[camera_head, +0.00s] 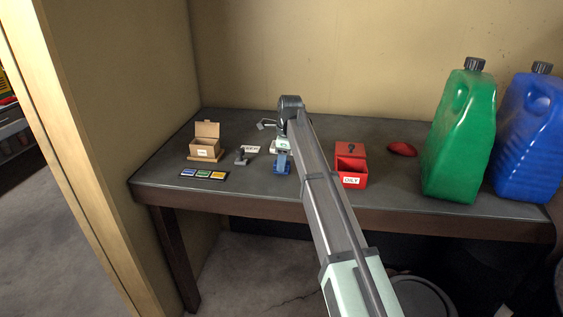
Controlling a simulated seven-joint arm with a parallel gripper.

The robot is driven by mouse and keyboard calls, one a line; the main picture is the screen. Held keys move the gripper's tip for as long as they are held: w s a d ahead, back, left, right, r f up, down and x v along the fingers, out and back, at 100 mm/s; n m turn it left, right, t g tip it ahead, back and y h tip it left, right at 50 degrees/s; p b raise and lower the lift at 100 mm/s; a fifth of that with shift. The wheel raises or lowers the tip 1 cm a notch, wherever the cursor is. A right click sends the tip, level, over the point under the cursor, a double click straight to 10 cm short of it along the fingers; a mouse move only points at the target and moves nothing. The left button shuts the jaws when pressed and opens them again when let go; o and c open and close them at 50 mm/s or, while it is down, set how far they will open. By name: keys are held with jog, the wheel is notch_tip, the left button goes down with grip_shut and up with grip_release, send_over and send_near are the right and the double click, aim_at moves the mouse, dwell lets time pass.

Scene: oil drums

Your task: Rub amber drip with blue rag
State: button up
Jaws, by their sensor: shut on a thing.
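The blue rag (282,168) shows as a small blue shape at the middle of the dark workbench, just below the end of my arm. My gripper (283,152) is over it and shut on it; the fingers are small and partly hidden by my arm. I cannot tell whether the rag touches the bench top. I cannot make out the amber drip; the area around the gripper is partly covered by my arm.
On the workbench (310,199) stand an open cardboard box (205,153), a colour-patch card (204,174), a small grey object (241,158), a red box labelled OILY (351,169), a red lump (402,149), a green jug (459,140) and a blue jug (530,140).

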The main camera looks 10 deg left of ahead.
jog(key=shift+a, duration=3.2)
notch_tip(320, 180, up, 8)
